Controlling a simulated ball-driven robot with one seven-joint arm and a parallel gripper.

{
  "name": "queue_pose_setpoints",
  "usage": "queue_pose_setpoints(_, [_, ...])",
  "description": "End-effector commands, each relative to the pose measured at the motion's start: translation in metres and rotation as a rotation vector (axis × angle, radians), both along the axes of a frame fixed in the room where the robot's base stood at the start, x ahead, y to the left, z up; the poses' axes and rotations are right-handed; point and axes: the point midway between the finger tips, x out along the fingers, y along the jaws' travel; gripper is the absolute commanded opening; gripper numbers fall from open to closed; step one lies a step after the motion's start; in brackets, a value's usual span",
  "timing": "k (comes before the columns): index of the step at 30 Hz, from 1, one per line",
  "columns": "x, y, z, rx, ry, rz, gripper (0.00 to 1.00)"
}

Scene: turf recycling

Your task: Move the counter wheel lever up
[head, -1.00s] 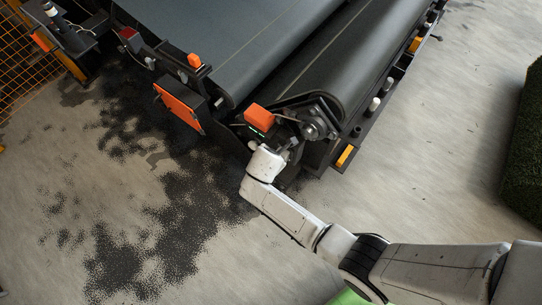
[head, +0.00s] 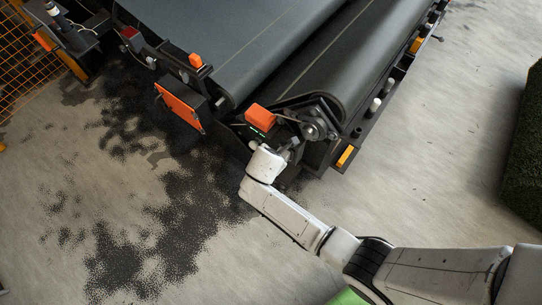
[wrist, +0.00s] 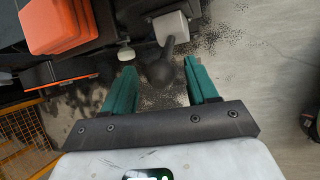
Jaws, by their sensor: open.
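In the wrist view, the lever (wrist: 161,73) is a short dark stem with a round black knob, joined to a pale grey block (wrist: 172,27) on the machine. My gripper (wrist: 160,66) has two teal fingers, one on each side of the knob. The fingers are open, with a visible gap to the knob on both sides. In the head view, the end of my arm is at the near corner of the roller machine, below an orange box (head: 260,117). The fingers and lever cannot be made out clearly there.
An orange panel (head: 179,107) hangs left of the corner. A round bearing (head: 314,129) sits just right of it. The dark conveyor belt (head: 235,45) runs behind. Dark granules (head: 180,215) lie on the floor at left. The floor at right is clear up to a turf block (head: 528,150).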

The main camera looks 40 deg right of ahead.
Motion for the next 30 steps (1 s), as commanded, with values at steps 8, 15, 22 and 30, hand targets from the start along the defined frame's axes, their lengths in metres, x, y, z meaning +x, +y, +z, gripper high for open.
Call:
queue_pose_setpoints(8, [-0.017,0.018,0.046,0.001,-0.002,0.002,0.58])
queue_pose_setpoints(15, [-0.028,0.029,0.072,0.001,-0.002,0.0,0.58])
queue_pose_setpoints(22, [-0.032,0.032,0.079,0.0,0.0,0.0,0.58])
queue_pose_setpoints(30, [-0.031,0.031,0.079,0.0,0.0,0.0,0.58])
